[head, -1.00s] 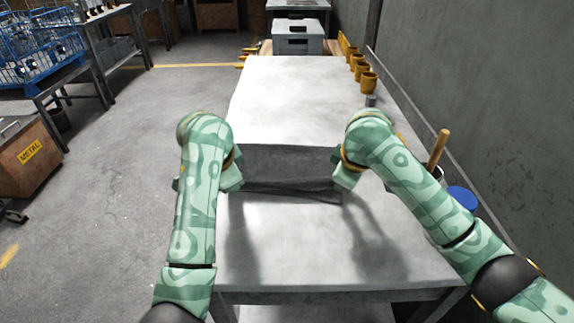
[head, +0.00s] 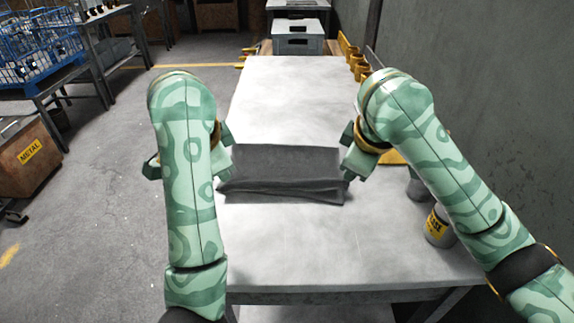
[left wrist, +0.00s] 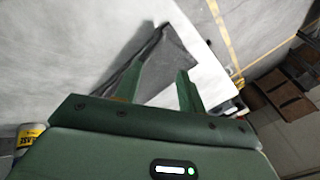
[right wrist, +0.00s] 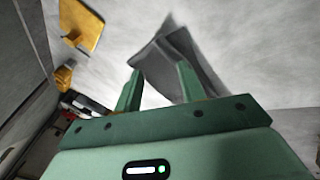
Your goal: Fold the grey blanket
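The dark grey blanket (head: 280,168) lies folded in a flat, layered strip across the light grey table (head: 290,100). Its front layers are slightly uneven. My left gripper (head: 224,150) is at its left end and my right gripper (head: 352,158) at its right end. In the left wrist view the fingers (left wrist: 160,84) are apart with nothing held, and the blanket (left wrist: 170,58) lies beyond them. In the right wrist view the fingers (right wrist: 158,76) are also apart and empty, with the blanket (right wrist: 172,58) beyond. Whether any fingertip touches the cloth I cannot tell.
A grey can with a yellow label (head: 438,228) and another can (head: 418,187) stand by the right edge, close to my right arm. A grey crate (head: 298,38) stands at the far end. The table's front and back are clear.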

